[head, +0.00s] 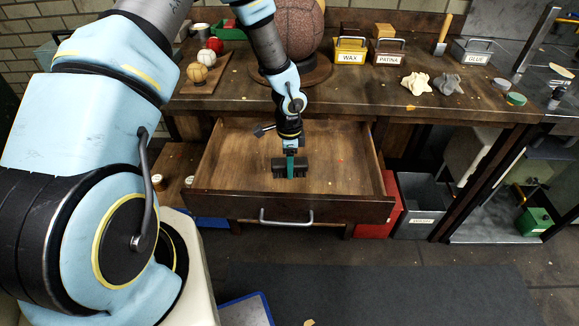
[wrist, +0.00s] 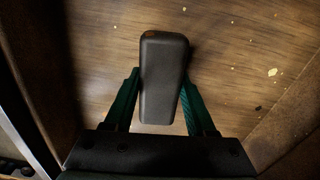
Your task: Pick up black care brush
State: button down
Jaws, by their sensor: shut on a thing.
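The black care brush (wrist: 163,80) is a dark block with rounded edges. It fills the space between the two green fingers of my gripper (wrist: 161,96) in the wrist view. The fingers press on its long sides. In the head view, my gripper (head: 291,166) points down inside the open drawer, and the brush (head: 304,167) shows as a dark bar crosswise behind the green finger. Its underside is hidden. I cannot tell whether it touches the drawer floor or hangs just above it.
The open wooden drawer (head: 229,172) has walls around my gripper and a metal handle (head: 287,222) in front. The bench top above holds a large leather ball (head: 300,30), small balls (head: 197,72), and boxes marked WAX (head: 349,55) and PATINA (head: 388,57). The rest of the drawer floor is mostly clear.

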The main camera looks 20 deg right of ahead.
notch_tip(320, 180, up, 10)
jog(key=shift+b, duration=0.8)
